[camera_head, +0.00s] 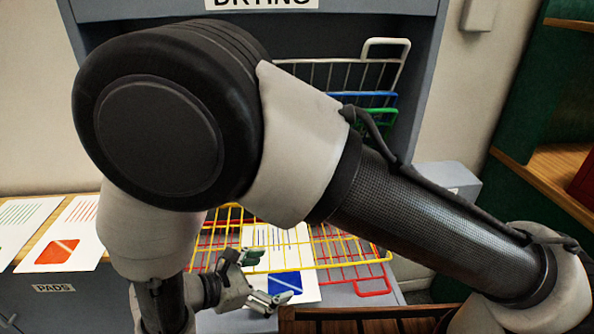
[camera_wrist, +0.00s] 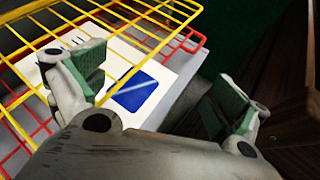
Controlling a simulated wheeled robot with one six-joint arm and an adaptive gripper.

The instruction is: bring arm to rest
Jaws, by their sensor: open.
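My arm fills the middle of the head view. My gripper (camera_head: 258,280) is low in that view, beside the yellow wire rack. In the wrist view my gripper (camera_wrist: 160,95) shows its two green-padded fingers wide apart, with nothing held between them. Beyond the fingers lies a white sheet with a blue square (camera_wrist: 134,88); the sheet also shows in the head view (camera_head: 309,292). The sheet lies partly under the yellow rack (camera_wrist: 120,25). I cannot tell whether a finger touches the rack or sheet.
A grey cabinet labelled DRYING (camera_head: 425,70) stands behind, with white, blue, green, yellow and red wire racks (camera_head: 372,287). Printed sheets (camera_head: 75,232) lie on the left counter above a PADS label. A wooden shelf (camera_head: 550,175) is at right. A slatted wooden thing (camera_head: 365,314) is at the bottom.

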